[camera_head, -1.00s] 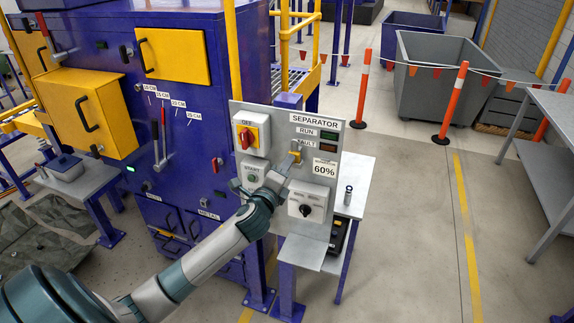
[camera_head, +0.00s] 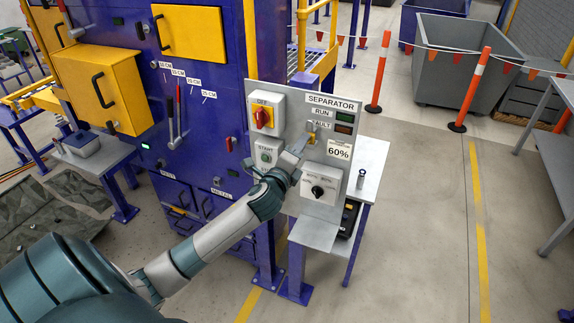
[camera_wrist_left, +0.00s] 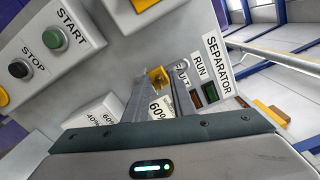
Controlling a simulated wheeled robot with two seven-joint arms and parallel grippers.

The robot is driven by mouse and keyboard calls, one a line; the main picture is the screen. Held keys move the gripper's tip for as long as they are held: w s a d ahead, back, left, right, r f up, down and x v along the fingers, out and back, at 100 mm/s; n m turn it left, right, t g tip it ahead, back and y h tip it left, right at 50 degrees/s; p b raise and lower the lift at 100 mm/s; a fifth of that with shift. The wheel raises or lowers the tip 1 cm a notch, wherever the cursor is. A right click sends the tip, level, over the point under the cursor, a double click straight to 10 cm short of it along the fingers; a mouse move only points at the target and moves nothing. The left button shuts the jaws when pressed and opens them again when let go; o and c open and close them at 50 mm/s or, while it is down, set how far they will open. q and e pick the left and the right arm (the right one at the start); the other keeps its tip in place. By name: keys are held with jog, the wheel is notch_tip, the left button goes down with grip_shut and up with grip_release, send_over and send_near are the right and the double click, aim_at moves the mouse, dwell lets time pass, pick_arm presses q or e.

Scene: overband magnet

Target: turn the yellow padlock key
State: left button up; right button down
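The yellow padlock key (camera_head: 311,139) is on the grey separator panel (camera_head: 262,98), beside the FAULT label. In the left wrist view the small yellow piece (camera_wrist_left: 158,77) shows at the tips of my fingers, partly covered by them. My left gripper (camera_head: 300,145) reaches up to it from the lower left, its fingertips on either side of the yellow piece. The fingers (camera_wrist_left: 160,92) are close together, but I cannot tell whether they press on it. The key's lower part is hidden. My right gripper is out of view.
A red-and-yellow OFF switch (camera_head: 264,116) and a START button box (camera_head: 268,152) lie left of my gripper. A dial box (camera_head: 320,190) is just below it.

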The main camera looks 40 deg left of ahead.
pick_arm(q)
jog(key=b+v, duration=0.5)
jog(key=v, duration=1.2)
jog(key=shift+b, duration=0.35)
jog(key=shift+f, duration=0.1)
notch_tip(320, 180, down, 35)
jog(key=a+n+g+b, duration=0.2)
jog(key=a+n+g, duration=0.1)
jog(key=n+g, duration=0.25)
jog(key=s+d+f+n+g+h+b, duration=0.15)
jog(key=s+f, duration=0.35)
jog(key=f, duration=0.7)
jog(key=s+d+f+n+g+b, duration=0.1)
jog(key=s+d+f+n+g, duration=0.3)
jog(key=f, duration=0.8)
jog(key=s+d+f+n+g, duration=0.2)
jog(key=s+f, duration=0.6)
jog(key=s, duration=0.4)
jog(key=s+d+f+n+g+h+b, duration=0.1)
jog(key=s+d+f, duration=0.4)
jog(key=s, duration=0.7)
jog(key=s+d+f+n+g+h+b, duration=0.1)
jog(key=s+d+f+n+g, duration=0.1)
jog(key=s+f, duration=0.8)
jog(key=shift+s+d+f+n+g, duration=0.3)
jog(key=shift+s+d+f+n, duration=0.1)
jog(key=shift+s+d, duration=0.5)
